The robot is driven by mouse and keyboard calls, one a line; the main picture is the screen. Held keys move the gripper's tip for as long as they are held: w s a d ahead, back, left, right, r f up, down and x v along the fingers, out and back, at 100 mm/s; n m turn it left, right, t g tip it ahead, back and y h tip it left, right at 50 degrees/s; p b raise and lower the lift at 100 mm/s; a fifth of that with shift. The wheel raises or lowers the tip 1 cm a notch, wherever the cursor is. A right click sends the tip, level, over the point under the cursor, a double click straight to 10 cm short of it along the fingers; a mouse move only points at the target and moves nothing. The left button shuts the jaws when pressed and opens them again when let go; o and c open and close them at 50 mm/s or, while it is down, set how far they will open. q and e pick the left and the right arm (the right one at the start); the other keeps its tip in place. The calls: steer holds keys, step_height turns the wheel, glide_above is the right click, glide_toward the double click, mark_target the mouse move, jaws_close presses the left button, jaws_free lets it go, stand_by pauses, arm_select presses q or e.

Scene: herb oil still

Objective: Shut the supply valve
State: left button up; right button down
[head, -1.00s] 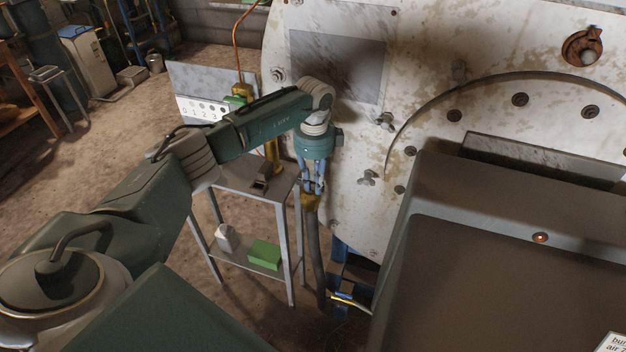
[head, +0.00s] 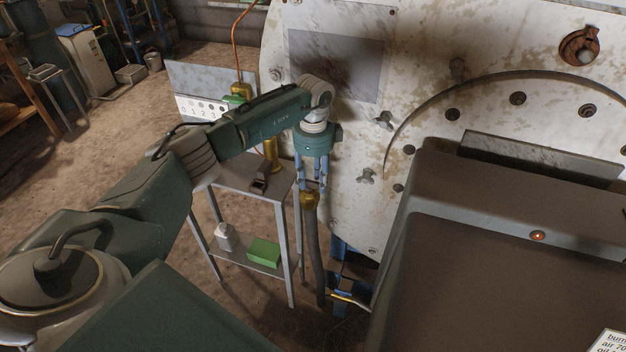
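My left gripper (head: 312,187) points down in front of the pale stained panel (head: 340,200). Its blue fingers are spread apart. A brass fitting (head: 309,201) on top of a dark upright hose (head: 314,250) is just below and between the fingertips; I cannot tell whether they touch it. A small valve-like brass part with a green top (head: 238,94) sits under a copper pipe (head: 235,45), behind my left arm. I cannot tell which of these is the supply valve. My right gripper is not in view.
A metal stand (head: 231,178) with a lower shelf holds a green box (head: 264,252) and a pale container (head: 226,236), left of the hose. A yellow-tipped cable (head: 345,299) lies near the hose's foot.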

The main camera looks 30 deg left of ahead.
mark_target(314, 182)
arm_select(q)
steer(key=shift+f, duration=0.1)
steer(key=shift+r, duration=0.2)
step_height(314, 182, up, 12)
steer(key=shift+f, duration=0.15)
stand_by(0.6)
